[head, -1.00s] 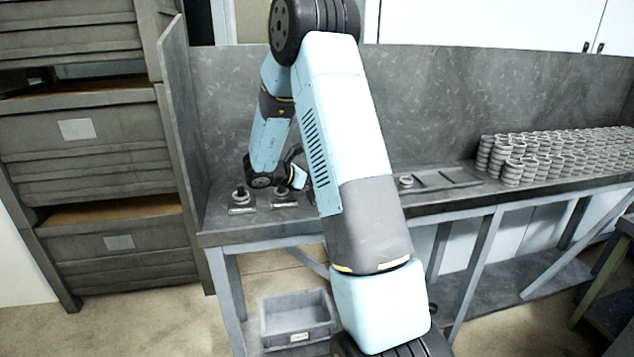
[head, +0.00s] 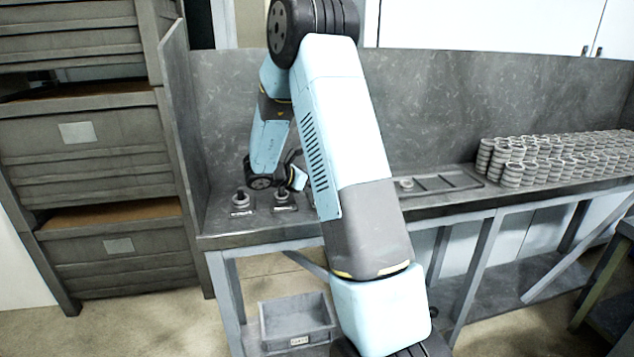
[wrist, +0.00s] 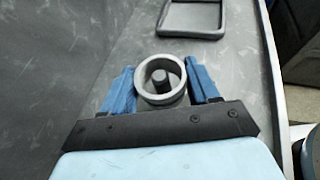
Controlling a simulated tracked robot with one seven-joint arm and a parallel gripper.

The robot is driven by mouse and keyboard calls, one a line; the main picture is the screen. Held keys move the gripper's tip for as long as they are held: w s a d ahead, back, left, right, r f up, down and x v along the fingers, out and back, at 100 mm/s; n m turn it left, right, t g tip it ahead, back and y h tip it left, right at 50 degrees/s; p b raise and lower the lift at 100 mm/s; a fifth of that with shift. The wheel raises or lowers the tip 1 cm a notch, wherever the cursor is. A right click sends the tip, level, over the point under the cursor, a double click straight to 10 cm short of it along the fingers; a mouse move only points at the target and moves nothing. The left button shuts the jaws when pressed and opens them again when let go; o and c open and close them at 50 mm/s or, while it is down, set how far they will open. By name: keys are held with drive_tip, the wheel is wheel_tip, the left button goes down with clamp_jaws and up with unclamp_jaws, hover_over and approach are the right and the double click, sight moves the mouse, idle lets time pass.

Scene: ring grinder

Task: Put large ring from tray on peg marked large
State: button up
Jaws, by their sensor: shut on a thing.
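My gripper (wrist: 162,84) has its two blue fingers shut on a grey ring (wrist: 160,101) in the wrist view. A dark peg top (wrist: 161,76) shows inside the ring's opening, so the ring is around or directly above that peg. I cannot tell how far down it sits, and no marking is readable. In the head view my arm hides the fingers and this ring. Two pegs on plates, the left peg (head: 241,201) and the right peg (head: 283,199), stand on the bench, each with ring-like parts; their labels are too small to read. The tray (head: 452,181) lies right of my arm.
A small ring (head: 406,184) sits at the tray's left end. Many stacked rings (head: 540,158) fill the bench's right side. A grey bin (head: 297,322) is below the bench, and drawers (head: 90,140) stand at left. The tray's edge (wrist: 190,33) shows ahead in the wrist view.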

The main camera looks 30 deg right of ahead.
drive_tip(key=shift+f, duration=0.8)
idle(0.4)
drive_tip(key=o, duration=0.9)
drive_tip(key=shift+a, duration=0.1)
drive_tip(key=shift+v, duration=5.45)
